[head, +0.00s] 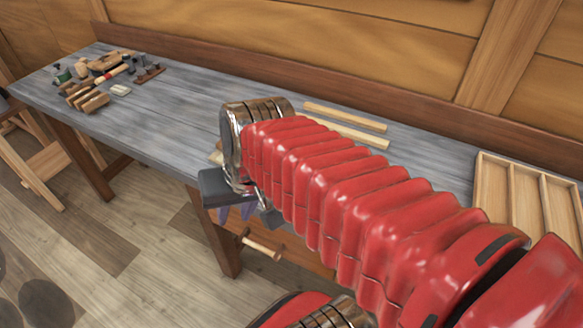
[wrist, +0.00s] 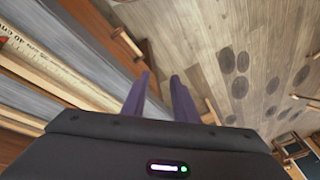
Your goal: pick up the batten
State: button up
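Two pale wooden strips lie roughly parallel on the grey bench beyond my arm: a far strip (head: 345,117) and a nearer strip (head: 352,133), partly hidden by my arm. Either could be the batten; I cannot tell which. In the wrist view, a pale strip with printed ruler marks (wrist: 38,62) crosses the left side, with plain wood along it. My gripper (head: 235,212) hangs just off the bench's front edge. In the wrist view its two purple fingers (wrist: 160,95) stand apart with nothing between them.
A divided wooden tray (head: 483,190) stands at the bench's right end. Wooden tools (head: 95,100) and small items cluster at the far left. The bench top (head: 175,110) between is mostly clear. A drawer with a wooden handle (head: 262,248) sits below the front edge.

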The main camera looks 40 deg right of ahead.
jog(key=d+f+m+t+y, duration=0.1)
jog(key=d+m+y, duration=0.1)
jog(key=d+m, duration=0.5)
jog(key=d+f+m+t+y, duration=0.1)
jog(key=d+f+m+t, duration=0.1)
jog(key=d+m, duration=0.5)
jog(key=d+f+m+t+y, duration=0.2)
jog(key=d+m, duration=0.5)
jog(key=m, duration=0.1)
jog(key=shift+w+f+y, duration=0.1)
jog(key=shift+f+y, duration=0.15)
jog(key=shift+y, duration=0.05)
jog(key=s+d+m+t, duration=0.1)
jog(key=d+m, duration=0.1)
jog(key=s+d+m+t+h, duration=0.1)
jog(key=d+m, duration=0.1)
jog(key=d, duration=0.1)
jog(key=s+d+m+t+h, duration=0.1)
jog(key=d+t, duration=0.1)
jog(key=d, duration=0.1)
jog(key=shift+s+d+f+m, duration=0.2)
jog(key=shift+s+m, duration=0.05)
jog(key=shift+m, duration=0.15)
jog(key=x, duration=0.8)
jog(key=shift+w+a+f, duration=0.15)
jog(key=shift+w+f, duration=0.05)
jog(key=shift+w, duration=0.05)
